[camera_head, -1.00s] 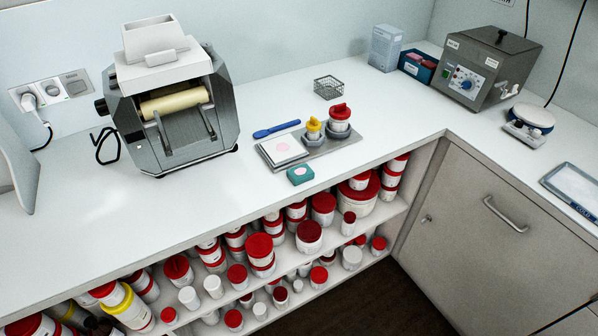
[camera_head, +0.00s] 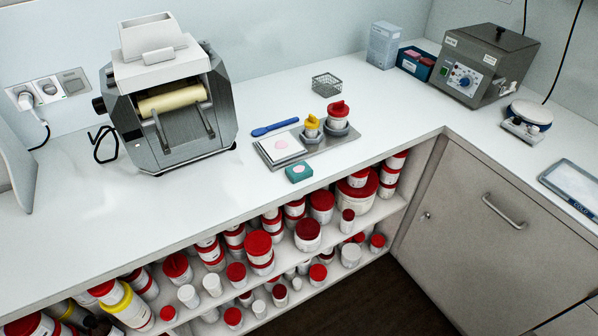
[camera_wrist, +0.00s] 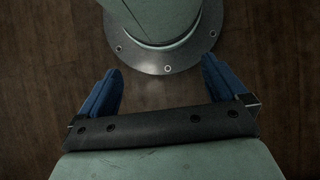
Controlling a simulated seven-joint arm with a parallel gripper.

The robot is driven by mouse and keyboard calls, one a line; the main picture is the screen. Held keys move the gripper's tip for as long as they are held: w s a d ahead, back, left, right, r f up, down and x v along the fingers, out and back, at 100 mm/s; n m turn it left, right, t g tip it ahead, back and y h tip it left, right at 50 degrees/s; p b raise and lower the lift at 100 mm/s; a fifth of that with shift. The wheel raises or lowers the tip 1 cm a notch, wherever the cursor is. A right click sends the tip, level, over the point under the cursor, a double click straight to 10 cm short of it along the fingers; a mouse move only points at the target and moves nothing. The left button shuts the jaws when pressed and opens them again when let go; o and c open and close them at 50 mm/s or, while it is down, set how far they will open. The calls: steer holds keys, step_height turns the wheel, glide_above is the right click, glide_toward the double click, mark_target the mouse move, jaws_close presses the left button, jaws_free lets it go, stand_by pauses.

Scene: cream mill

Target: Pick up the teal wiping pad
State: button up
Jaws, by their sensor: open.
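The teal wiping pad (camera_head: 299,172) lies on the white counter near its front edge, just in front of the grey tray (camera_head: 262,155). It has a small pale pink spot on top. My gripper (camera_wrist: 162,82) shows only in the wrist view, with its two blue fingers spread wide and nothing between them. Below it are a dark wood floor and my own round base. My gripper is away from the pad, which the wrist view does not show.
The tray bears a white tile (camera_head: 283,147), a yellow-topped jar (camera_head: 312,127) and a red-topped jar (camera_head: 337,116). A blue spatula (camera_head: 274,128) lies behind it. A roller mill (camera_head: 165,100) stands left. Open shelves of jars lie below the counter edge. Counter left of the pad is clear.

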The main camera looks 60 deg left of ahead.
steer(key=w+a+r+n+t+h, duration=0.1)
steer(key=w+a+r+n, duration=0.15)
steer(key=w+a, duration=0.55)
steer(key=w+a+r+n+t+h, duration=0.15)
steer(key=w+a+r, duration=0.35)
steer(key=w, duration=0.6)
steer(key=w+a+r+n+t, duration=0.1)
steer(key=w+a+r+n, duration=0.15)
steer(key=a+r, duration=0.4)
steer(key=w+a+r+n, duration=0.1)
steer(key=w+a+r, duration=0.2)
steer(key=a, duration=0.7)
steer(key=w+a+r+n+t, duration=0.1)
steer(key=w+a+r+n, duration=0.1)
steer(key=a+r, duration=0.45)
steer(key=s+a+r+n, duration=0.25)
steer(key=a+r, duration=0.65)
steer(key=a, duration=0.5)
steer(key=n+t+y, duration=0.2)
steer(key=n+y, duration=0.1)
steer(key=n, duration=0.3)
glide_toward(300, 170)
step_height(300, 170, down, 3)
steer(key=shift+s+r+h, duration=0.1)
steer(key=shift+h, duration=0.15)
steer(key=shift+a+f, duration=0.2)
steer(key=shift+f, duration=2.75)
